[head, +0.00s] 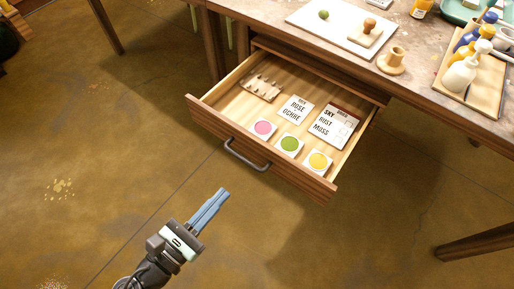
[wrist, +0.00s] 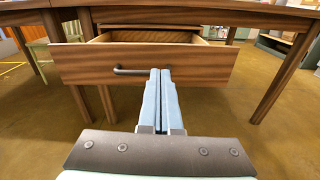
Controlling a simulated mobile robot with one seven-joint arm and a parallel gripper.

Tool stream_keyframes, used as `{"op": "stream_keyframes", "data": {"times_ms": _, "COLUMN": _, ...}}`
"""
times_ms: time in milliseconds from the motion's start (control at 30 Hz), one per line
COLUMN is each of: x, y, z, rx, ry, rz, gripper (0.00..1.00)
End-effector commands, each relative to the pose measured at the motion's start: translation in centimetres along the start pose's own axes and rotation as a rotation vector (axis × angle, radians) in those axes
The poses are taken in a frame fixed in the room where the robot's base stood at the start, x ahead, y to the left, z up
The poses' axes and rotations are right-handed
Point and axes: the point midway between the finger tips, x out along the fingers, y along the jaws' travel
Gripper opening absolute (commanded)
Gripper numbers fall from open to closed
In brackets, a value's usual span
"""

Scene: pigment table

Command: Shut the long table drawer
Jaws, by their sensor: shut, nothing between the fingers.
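The long wooden table drawer (head: 262,161) stands pulled out from under the table in the head view. Its front faces me and carries a dark bar handle (head: 246,156). In the wrist view the drawer front (wrist: 205,66) is straight ahead, with the handle (wrist: 130,71) just left of the fingertips. My gripper (head: 222,193) is shut and empty. It is in front of the drawer, below and left of the handle in the head view, apart from the front there. The fingers hide part of the drawer front in the wrist view.
The tabletop (head: 420,84) bears a white board, a wooden cup (head: 392,61) and a tray of bottles (head: 475,99). Table legs stand either side. The floor before the drawer is clear.

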Motion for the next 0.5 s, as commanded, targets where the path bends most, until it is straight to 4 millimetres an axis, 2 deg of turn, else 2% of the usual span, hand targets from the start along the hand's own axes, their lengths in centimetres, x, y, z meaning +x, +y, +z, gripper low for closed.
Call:
{"op": "stream_keyframes", "data": {"times_ms": 67, "x": -0.6, "y": -0.4, "z": -0.1, "rx": -0.058, "ry": -0.023, "rz": 0.007, "gripper": 0.0}}
{"op": "stream_keyframes", "data": {"times_ms": 167, "x": -0.1, "y": -0.5, "z": -0.2, "rx": -0.078, "ry": -0.033, "rz": 0.007, "gripper": 0.0}}
{"op": "stream_keyframes", "data": {"times_ms": 267, "x": 1.3, "y": -0.5, "z": -0.2, "rx": -0.075, "ry": -0.033, "rz": 0.005, "gripper": 0.0}}
{"op": "stream_keyframes", "data": {"times_ms": 500, "x": 6.5, "y": -0.5, "z": -0.1, "rx": -0.07, "ry": -0.033, "rz": 0.004, "gripper": 0.0}}
